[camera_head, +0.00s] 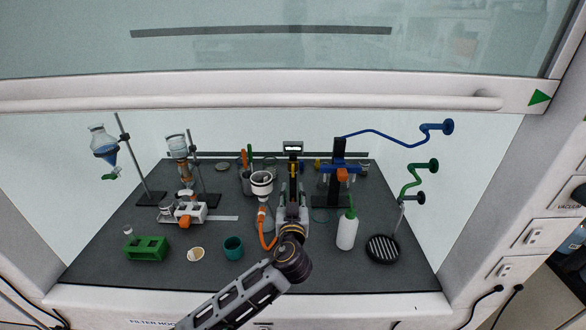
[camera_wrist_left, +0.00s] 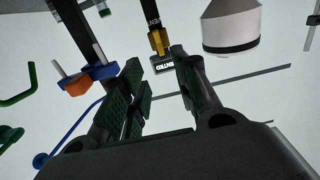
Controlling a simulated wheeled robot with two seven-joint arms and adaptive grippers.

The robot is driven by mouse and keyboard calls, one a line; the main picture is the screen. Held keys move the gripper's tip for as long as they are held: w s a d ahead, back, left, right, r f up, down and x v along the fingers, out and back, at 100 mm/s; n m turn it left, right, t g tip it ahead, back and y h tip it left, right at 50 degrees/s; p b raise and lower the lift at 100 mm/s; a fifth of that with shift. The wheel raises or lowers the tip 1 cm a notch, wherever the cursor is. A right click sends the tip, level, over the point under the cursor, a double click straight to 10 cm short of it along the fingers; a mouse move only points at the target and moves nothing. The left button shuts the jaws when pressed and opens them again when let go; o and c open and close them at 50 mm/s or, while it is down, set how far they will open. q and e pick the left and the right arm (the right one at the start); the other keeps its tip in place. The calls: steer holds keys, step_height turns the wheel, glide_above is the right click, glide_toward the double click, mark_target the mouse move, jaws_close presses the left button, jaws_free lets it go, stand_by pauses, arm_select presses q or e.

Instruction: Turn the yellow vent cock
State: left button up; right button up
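The yellow vent cock (camera_wrist_left: 158,42) shows in the left wrist view, at the end of a black strip marked with "VENT" lettering. A small black-and-white sign (camera_wrist_left: 174,63) is beside it; a sign also shows in the head view (camera_head: 293,147). My left gripper (camera_wrist_left: 160,72) is open, its two dark green-padded fingers apart with the yellow cock beyond and roughly between their tips. I cannot tell whether they touch it. My right gripper is not in view.
A white filter funnel (camera_head: 262,182) on a flask with an orange hose stands close left of my gripper. A blue stand with an orange part (camera_head: 338,170) and a white wash bottle (camera_head: 347,230) stand to the right. The raised sash (camera_head: 260,92) spans above.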

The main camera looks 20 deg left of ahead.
mark_target(293, 170)
arm_select(q)
steer(key=shift+p+x, duration=1.3)
steer(key=shift+x, duration=3.45)
steer(key=shift+p+x, duration=0.5)
steer(key=shift+x, duration=1.7)
steer(key=shift+f, duration=0.1)
jaws_close()
